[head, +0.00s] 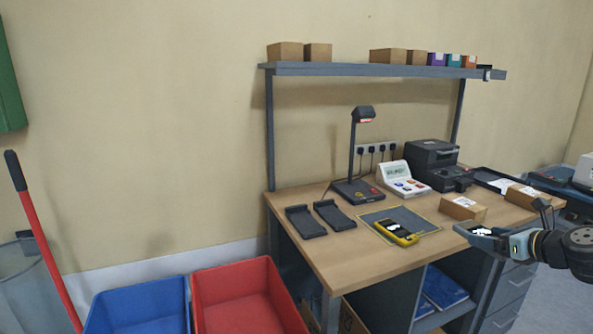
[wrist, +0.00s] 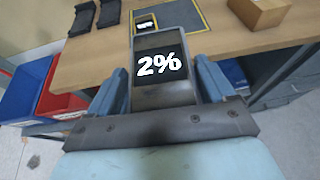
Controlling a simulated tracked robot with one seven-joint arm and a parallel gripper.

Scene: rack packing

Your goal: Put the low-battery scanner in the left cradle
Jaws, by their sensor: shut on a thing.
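My gripper (head: 496,238) is at the right in the head view, beyond the front edge of the workbench. In the wrist view my gripper (wrist: 160,85) is shut on a dark scanner (wrist: 151,42) whose screen reads 2%. The left cradle (head: 305,221) and right cradle (head: 334,215) are dark trays side by side at the bench's left end, both empty. The wrist view also shows them at top left. A yellow scanner (head: 397,232) lies on the grey mat (head: 417,218); its reading is too small to tell.
A scanner lamp stand (head: 357,189), a white panel (head: 402,179) and a black printer (head: 434,162) stand behind the mat. A cardboard box (head: 463,208) sits to its right. A shelf (head: 345,70) spans above. Red (head: 240,300) and blue (head: 138,308) bins stand on the floor.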

